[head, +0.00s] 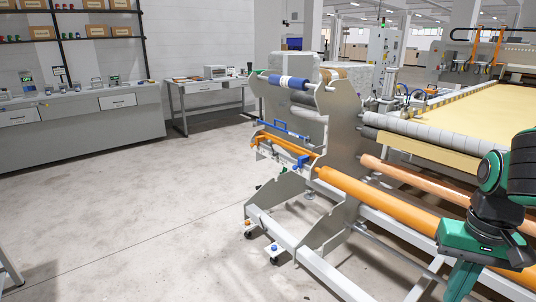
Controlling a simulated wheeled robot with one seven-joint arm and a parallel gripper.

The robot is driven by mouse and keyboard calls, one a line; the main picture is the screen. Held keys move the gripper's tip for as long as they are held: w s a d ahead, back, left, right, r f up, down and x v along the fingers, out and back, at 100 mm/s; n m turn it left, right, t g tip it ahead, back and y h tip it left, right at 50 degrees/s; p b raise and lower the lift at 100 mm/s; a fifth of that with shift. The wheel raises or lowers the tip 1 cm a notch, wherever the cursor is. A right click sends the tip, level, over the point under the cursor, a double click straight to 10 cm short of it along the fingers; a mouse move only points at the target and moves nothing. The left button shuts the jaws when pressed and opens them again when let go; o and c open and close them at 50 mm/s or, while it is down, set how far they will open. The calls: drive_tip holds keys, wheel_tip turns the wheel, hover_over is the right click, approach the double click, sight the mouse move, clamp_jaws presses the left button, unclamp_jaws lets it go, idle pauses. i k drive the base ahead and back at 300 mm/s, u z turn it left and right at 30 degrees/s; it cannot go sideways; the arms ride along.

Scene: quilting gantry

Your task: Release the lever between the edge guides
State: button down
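A gantry frame with grey side plates (335,125) stands in the middle of the head view. A blue bar-like handle (284,130) is mounted low between the plates, just above an orange bar (288,146). A small blue bracket (301,162) sits near the right end of that bar. I cannot tell which of these blue parts is the lever or an edge guide, or whether the lever is engaged. My green and black arm shows at the lower right, apart from these parts. My gripper's fingers do not show.
An orange roller (375,200) and a copper-coloured roller (415,180) run toward my arm. A yellow fabric bed (490,115) lies behind. Wheeled grey frame rails (310,262) reach the lower front. The concrete floor (130,215) on the left is clear, with workbenches (85,130) beyond.

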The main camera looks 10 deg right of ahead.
sight(269, 142)
drive_tip(key=z, duration=0.05)
drive_tip(key=k, duration=0.25)
drive_tip(key=u, duration=0.5)
drive_tip(key=i, duration=2.3)
drive_tip(key=z, duration=0.65)
